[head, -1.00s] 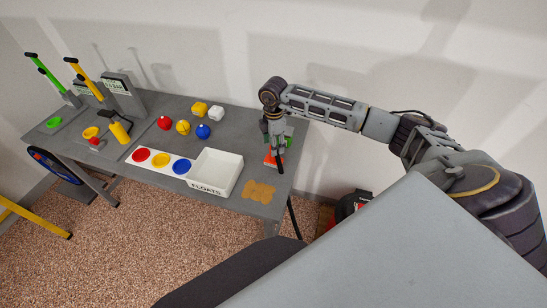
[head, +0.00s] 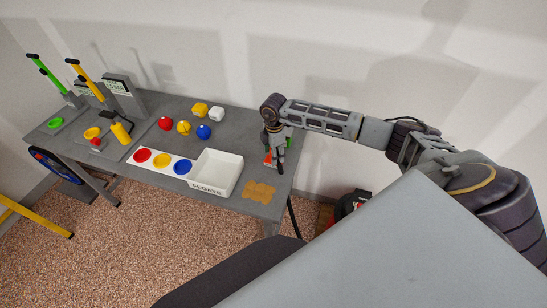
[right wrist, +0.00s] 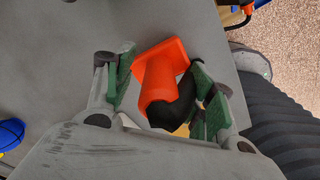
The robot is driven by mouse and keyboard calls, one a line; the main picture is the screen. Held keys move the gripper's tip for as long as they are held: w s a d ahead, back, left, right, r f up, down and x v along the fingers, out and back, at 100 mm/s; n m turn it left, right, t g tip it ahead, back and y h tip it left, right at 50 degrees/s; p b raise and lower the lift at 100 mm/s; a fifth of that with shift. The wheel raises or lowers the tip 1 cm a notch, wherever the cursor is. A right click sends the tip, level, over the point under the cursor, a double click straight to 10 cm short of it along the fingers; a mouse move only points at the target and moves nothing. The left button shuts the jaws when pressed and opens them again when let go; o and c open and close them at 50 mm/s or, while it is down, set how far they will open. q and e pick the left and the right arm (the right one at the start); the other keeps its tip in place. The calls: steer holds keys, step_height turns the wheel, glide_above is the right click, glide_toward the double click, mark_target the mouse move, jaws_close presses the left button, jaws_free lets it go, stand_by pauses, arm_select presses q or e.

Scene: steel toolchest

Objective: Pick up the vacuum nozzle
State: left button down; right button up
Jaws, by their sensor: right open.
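An orange piece with a square flared end and a black part, which looks like the vacuum nozzle (right wrist: 157,75), lies between the fingers of my right gripper (right wrist: 165,82) in the right wrist view. The green-padded fingers are apart, one on each side of it. The black part is close to the right finger; I cannot tell if they touch. In the head view, my right gripper (head: 277,156) points down at the table's right end and hides most of the orange piece (head: 267,158). My left gripper is not in view.
On the grey table (head: 225,125), a white floats box (head: 215,174) and a tan patch (head: 259,192) lie nearby. Several coloured balls and blocks stand further left. A wall is behind the table. A red and black object (head: 352,203) is on the floor at right.

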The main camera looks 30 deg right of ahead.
steer(key=shift+f, duration=0.9)
steer(key=c, duration=1.2)
